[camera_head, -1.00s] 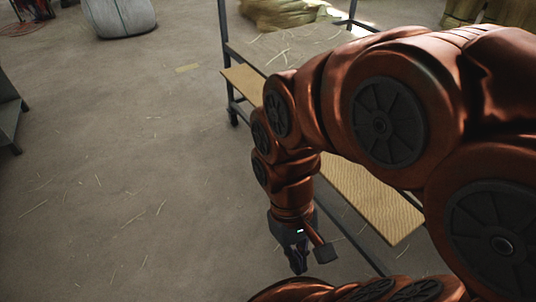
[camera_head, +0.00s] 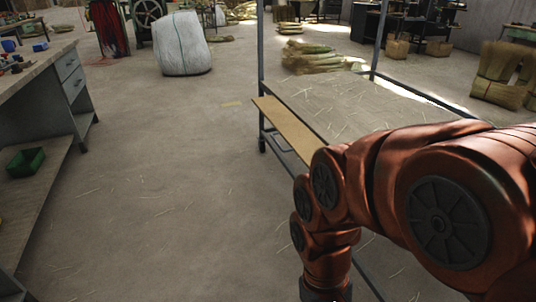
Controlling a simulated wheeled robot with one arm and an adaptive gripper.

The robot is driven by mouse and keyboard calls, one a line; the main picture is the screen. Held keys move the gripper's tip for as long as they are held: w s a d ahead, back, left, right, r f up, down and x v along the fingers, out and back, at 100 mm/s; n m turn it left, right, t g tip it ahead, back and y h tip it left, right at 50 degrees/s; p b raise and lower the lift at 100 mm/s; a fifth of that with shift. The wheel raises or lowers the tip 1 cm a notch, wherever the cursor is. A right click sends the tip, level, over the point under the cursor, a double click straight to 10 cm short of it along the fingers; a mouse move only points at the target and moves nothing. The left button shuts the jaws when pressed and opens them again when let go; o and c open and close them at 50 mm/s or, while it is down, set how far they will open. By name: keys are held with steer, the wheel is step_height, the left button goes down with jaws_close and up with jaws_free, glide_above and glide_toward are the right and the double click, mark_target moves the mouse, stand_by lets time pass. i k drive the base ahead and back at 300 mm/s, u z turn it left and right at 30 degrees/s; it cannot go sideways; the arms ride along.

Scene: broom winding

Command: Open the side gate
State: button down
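A metal-framed cart or rack (camera_head: 262,50) with upright posts stands right of the middle. A long light-brown board (camera_head: 288,127) runs along its near left side, the likeliest side gate. I cannot tell whether it is hinged or latched. The board's near end is hidden behind my orange arm. My arm reaches in from the right and bends down beside the cart. My gripper is below the picture's bottom edge, so its fingers do not show.
A workbench (camera_head: 38,75) with drawers and a green bin (camera_head: 25,162) on its lower shelf stands at the left. A white wrapped bale (camera_head: 184,43) stands farther back. Straw bundles (camera_head: 318,58) lie behind the cart. The floor (camera_head: 165,170) between bench and cart is open.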

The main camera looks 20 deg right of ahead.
mark_target(300, 140)
steer(key=u, duration=0.8)
steer(key=i, duration=1.45)
steer(key=z, duration=0.2)
